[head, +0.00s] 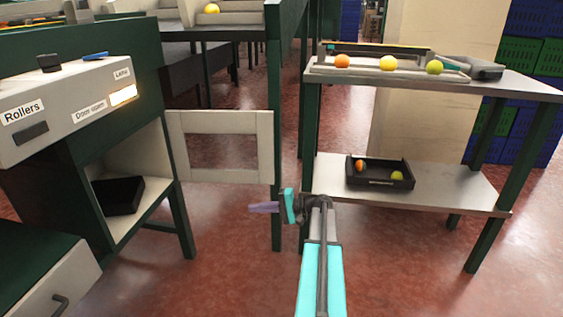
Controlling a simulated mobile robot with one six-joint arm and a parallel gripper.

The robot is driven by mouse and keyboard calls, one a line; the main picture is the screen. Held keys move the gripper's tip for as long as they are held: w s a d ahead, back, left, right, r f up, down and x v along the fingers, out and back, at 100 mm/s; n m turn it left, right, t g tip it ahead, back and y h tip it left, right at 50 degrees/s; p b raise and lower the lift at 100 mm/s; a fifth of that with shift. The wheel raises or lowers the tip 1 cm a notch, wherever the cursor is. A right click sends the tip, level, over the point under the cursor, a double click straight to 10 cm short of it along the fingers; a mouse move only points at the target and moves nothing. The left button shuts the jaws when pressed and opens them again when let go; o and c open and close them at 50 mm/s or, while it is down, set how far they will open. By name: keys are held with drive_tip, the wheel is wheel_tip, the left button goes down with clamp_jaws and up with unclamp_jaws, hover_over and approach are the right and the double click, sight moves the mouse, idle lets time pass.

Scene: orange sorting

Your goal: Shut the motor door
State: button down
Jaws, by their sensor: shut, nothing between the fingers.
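The motor door (225,175) is a beige frame with a see-through middle. It stands open, swung out to the right from the green cabinet (182,215). The cabinet's opening is uncovered and a black box (118,195) shows inside. My gripper (258,207) is shut and empty, its fingers pointing left. In the picture it is just below the door's lower right corner, apart from it; how far it is in depth I cannot tell.
A control panel (60,135) above the opening has a lit lamp by a "Door open" label. A two-level table (440,195) on the right holds a tray (388,72) of fruit and a black crate (380,183). A drawer unit (55,275) stands front left.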

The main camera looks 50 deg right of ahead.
drive_tip(key=s+d+r+t+h, duration=0.1)
drive_tip(key=s+d+r+t, duration=0.1)
drive_tip(key=s+d+r, duration=0.2)
drive_tip(key=s+d+r+m+t+h, duration=0.1)
drive_tip(key=s+d+r, duration=0.4)
drive_tip(key=d+r, duration=0.5)
drive_tip(key=d, duration=0.3)
drive_tip(key=shift+s+d+t+p, duration=0.15)
drive_tip(key=shift+s+t+p, duration=0.15)
drive_tip(key=shift+t+p, duration=0.1)
drive_tip(key=shift+w, duration=0.1)
drive_tip(key=b+x, duration=0.4)
drive_tip(key=x, duration=0.6)
